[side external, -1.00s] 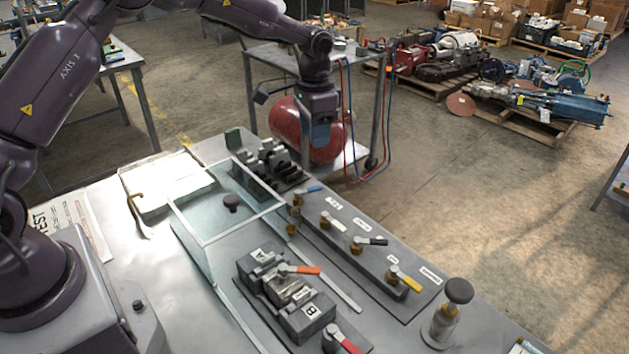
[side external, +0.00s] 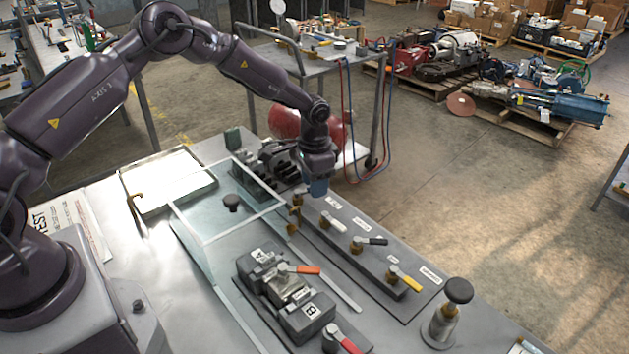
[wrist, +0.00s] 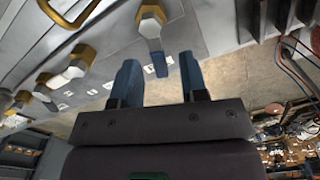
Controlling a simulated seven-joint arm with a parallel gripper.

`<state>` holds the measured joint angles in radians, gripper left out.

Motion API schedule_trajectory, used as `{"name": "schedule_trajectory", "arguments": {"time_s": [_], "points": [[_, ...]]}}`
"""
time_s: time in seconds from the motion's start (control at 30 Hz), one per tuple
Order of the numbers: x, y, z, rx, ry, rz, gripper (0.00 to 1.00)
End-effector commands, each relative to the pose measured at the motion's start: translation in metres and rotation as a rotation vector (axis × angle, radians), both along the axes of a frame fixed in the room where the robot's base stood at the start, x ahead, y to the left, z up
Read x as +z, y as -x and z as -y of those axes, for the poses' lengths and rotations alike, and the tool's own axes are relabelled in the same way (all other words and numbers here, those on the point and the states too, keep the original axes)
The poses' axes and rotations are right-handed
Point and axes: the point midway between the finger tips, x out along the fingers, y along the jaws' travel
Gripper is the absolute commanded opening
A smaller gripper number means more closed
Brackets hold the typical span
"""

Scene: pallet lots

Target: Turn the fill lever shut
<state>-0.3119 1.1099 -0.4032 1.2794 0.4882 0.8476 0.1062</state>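A row of brass valves with coloured levers sits on a grey manifold block (side external: 352,242). Their small labels are too small to read, so I cannot tell which lever is the fill lever. The blue-handled lever (wrist: 151,27) is nearest my gripper (side external: 318,190). In the wrist view, my gripper (wrist: 160,64) is open, its two blue fingers apart, with the blue handle's end showing between the fingertips. Contact cannot be told. In the side view my gripper hides most of this lever. The white (side external: 336,226), black (side external: 374,241) and yellow (side external: 411,283) levers follow along the block.
A clear-walled guard (side external: 190,242) stands left of the block. In front are a fixture with an orange lever (side external: 304,270) and a red lever (side external: 347,342). A black-knobbed post (side external: 458,292) stands at the right. Dark blocks (side external: 275,160) stand behind.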

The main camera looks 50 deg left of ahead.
Motion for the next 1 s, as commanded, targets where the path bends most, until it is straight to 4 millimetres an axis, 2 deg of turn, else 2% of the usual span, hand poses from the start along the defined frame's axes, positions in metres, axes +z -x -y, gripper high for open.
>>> {"name": "schedule_trajectory", "arguments": {"time_s": [0.1, 0.27, 0.3, 0.67, 1.0], "points": [[0.0002, 0.0000, 0.0000, 0.000, 0.000, 0.000, 0.40], [0.0003, 0.0000, 0.0000, 0.000, 0.000, 0.000, 0.03], [0.0003, 0.0001, 0.0000, 0.001, 0.000, 0.000, 0.00], [0.0006, 0.0007, 0.0017, -0.039, 0.000, -0.001, 0.00], [0.0008, 0.0052, 0.0093, -0.261, 0.000, -0.003, 0.00]]}}
